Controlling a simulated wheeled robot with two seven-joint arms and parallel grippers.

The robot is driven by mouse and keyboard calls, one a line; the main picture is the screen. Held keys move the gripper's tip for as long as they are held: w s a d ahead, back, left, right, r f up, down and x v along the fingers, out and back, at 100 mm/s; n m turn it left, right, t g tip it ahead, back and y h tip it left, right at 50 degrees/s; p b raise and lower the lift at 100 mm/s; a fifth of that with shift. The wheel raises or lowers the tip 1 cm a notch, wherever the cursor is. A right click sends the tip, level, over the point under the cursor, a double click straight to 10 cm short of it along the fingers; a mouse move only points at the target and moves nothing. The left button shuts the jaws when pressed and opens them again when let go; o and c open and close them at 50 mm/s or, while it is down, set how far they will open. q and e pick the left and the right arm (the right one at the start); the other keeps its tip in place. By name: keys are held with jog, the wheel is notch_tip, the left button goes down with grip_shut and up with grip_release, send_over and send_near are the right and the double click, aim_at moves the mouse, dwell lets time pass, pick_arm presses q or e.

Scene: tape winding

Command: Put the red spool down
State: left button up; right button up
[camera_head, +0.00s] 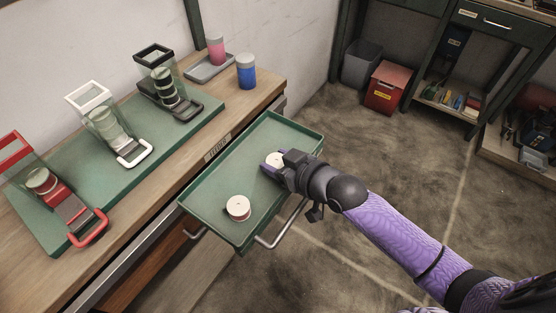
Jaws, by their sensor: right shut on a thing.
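My right gripper (277,167) is shut on a white-topped spool (274,158). It holds the spool at or just above the floor of the green drawer tray (220,170), toward its middle. The gripper hides most of this spool, so I cannot tell its side colour or whether it touches the tray. A second spool (238,208), with a pale top and a reddish side, lies in the near part of the same tray, apart from my gripper. My left gripper is not in view.
Red (66,205), white (112,125) and black (165,85) tape dispensers stand on a green mat on the wooden bench. The tray's far end is clear.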

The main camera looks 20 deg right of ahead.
jog(key=o, duration=1.2)
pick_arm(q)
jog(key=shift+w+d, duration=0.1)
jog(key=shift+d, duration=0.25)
pick_arm(e)
jog(key=shift+s+d+r+p, duration=0.2)
jog(key=shift+s+r+p, duration=0.05)
jog(key=shift+r+p, duration=0.05)
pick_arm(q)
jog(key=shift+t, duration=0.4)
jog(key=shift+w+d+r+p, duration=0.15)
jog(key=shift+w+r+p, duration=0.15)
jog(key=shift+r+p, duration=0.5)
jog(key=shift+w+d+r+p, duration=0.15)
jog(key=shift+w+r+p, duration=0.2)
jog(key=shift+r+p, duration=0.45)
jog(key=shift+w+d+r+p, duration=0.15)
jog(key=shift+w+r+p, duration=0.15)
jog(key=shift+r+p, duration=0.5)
pick_arm(e)
jog(key=shift+v, duration=5.65)
